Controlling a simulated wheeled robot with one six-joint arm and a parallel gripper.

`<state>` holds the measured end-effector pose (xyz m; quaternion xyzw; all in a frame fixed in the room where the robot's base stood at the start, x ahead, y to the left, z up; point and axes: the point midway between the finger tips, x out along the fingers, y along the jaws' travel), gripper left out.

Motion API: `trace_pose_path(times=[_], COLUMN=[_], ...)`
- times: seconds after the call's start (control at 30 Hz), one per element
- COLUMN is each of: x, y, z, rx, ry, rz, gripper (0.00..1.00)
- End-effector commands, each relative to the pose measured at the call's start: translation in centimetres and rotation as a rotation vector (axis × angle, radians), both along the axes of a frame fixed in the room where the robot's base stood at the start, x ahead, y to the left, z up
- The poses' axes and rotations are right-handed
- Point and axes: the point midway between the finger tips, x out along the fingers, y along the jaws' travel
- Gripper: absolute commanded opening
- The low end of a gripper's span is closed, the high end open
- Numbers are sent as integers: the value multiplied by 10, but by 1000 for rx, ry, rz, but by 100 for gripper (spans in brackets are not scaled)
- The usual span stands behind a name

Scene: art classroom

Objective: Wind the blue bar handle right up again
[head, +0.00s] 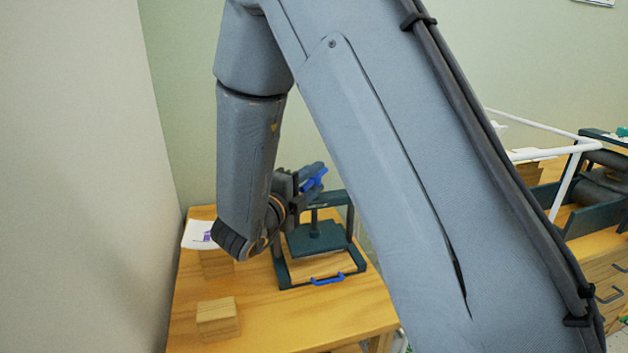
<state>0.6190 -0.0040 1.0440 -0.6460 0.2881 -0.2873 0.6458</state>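A small dark green screw press (347,225) stands on the wooden table. Its blue bar handle (315,179) shows at the top, tilted up to the right and partly hidden by my gripper. A dark screw runs down from there to a flat pressing plate (318,238) above the press bed. My gripper (302,182) reaches in from the left and is right at the blue bar handle. My wrist hides part of the fingers, so I cannot tell whether they are closed on the bar. A second blue handle (327,279) is on the front edge of the bed.
Wooden blocks (217,318) sit at the table's left front, with another block (215,264) and a printed paper (200,234) behind. The table front (300,325) is clear. At right, a white rail frame (565,178) stands by a larger machine (600,190) on a drawer cabinet.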

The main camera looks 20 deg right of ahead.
Motion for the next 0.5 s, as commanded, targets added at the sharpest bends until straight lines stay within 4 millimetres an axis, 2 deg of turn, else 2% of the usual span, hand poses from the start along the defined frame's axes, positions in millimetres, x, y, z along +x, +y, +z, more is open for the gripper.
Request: trace_pose_path(times=[0.2, 0.5], x=[-4, -35], y=[6, 41], z=[0, -1], rx=[0, 1], ry=[-1, -1], rz=[2, 4], gripper=[38, 38])
